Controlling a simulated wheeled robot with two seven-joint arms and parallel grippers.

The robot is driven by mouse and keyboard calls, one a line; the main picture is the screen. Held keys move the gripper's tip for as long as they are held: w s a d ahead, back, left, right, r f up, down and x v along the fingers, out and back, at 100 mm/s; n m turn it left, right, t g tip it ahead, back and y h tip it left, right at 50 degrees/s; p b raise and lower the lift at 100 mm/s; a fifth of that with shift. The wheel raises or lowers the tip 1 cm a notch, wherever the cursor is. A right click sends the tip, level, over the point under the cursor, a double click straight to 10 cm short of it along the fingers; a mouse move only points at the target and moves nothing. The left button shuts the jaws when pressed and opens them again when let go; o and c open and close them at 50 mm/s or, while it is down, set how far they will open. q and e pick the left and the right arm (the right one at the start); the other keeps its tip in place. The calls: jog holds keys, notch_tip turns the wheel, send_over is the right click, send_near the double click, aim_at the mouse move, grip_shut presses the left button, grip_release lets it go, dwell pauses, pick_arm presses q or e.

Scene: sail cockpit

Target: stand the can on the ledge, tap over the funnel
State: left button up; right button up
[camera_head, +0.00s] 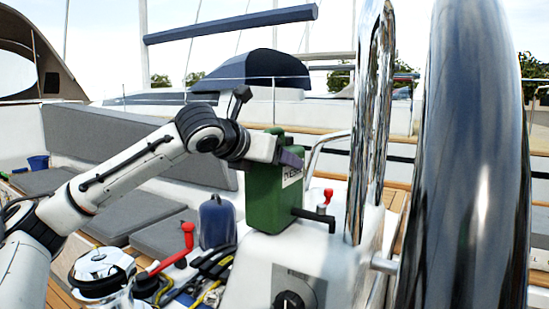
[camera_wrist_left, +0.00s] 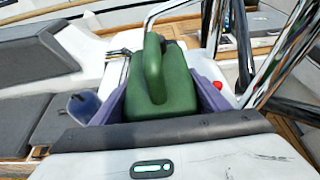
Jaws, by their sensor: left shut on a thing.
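The green can (camera_head: 265,195) is upright, with a label on its side and a black tap (camera_head: 312,216) with a red handle low on its right. My left gripper (camera_head: 289,157) is shut on the can's upper part. In the left wrist view the can (camera_wrist_left: 165,85) sits between the purple finger pads of the gripper (camera_wrist_left: 160,98). The can's base is at the white ledge (camera_head: 265,262); I cannot tell whether it touches. I cannot make out the funnel clearly. My right gripper is out of view.
The large chrome wheel (camera_head: 460,160) and steel tube (camera_head: 370,120) stand close on the right. Grey cushions (camera_head: 140,140) line the left.

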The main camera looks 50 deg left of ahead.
pick_arm(q)
jog(key=o, duration=1.7)
jog(key=shift+f, duration=0.1)
jog(key=o, duration=0.4)
jog(key=shift+c, duration=0.2)
